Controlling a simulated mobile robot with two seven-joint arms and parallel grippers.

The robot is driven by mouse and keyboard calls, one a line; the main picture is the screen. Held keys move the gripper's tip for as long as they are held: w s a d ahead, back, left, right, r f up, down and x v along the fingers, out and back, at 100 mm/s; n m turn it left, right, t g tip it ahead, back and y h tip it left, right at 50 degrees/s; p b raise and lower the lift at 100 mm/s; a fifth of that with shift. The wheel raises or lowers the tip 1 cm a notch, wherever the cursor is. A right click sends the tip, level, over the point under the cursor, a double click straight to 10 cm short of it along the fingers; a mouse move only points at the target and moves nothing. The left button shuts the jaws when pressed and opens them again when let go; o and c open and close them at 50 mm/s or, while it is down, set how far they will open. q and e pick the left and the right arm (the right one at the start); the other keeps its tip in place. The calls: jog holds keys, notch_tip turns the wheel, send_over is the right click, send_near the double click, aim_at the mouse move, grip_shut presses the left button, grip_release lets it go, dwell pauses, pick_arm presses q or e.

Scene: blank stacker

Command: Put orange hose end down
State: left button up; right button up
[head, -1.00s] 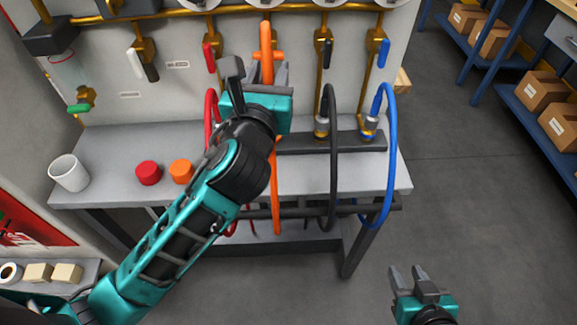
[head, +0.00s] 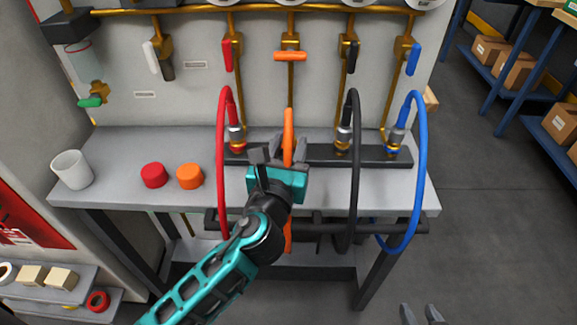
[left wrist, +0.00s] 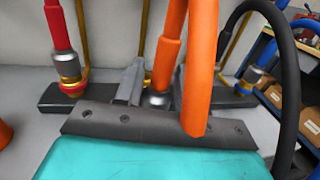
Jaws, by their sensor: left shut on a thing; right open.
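My left gripper (head: 277,152) is shut on the orange hose (head: 288,125), just above the bench and in front of the dark rail (head: 316,154). In the left wrist view, the orange hose (left wrist: 195,70) loops close to the camera, and its metal coupling (left wrist: 158,99) shows by the fingers, in front of the rail. I cannot tell whether the coupling touches the rail or bench; its lower end is hidden behind the gripper. My right gripper (head: 421,314) is open and empty at the bottom edge.
Red (head: 222,165), black (head: 355,180) and blue (head: 421,160) hoses stand on the rail either side. An orange valve handle (head: 290,56) lies crosswise above. Red (head: 154,175) and orange (head: 189,176) caps and a white cup (head: 72,169) sit on the bench's left.

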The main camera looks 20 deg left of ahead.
pick_arm(q)
notch_tip(320, 180, down, 4)
jog(key=shift+b, duration=1)
jog(key=shift+r, duration=0.1)
jog(key=shift+f+b, duration=0.3)
jog(key=shift+f, duration=0.35)
pick_arm(e)
jog(key=shift+w+a+f, duration=0.25)
jog(key=shift+a+f, duration=0.2)
jog(key=shift+f, duration=0.3)
pick_arm(q)
jog(key=o, duration=1.2)
jog(key=shift+c, duration=0.2)
pick_arm(e)
jog(key=shift+w+a+r, duration=0.1)
jog(key=shift+a+r, duration=0.05)
jog(key=shift+r, duration=0.15)
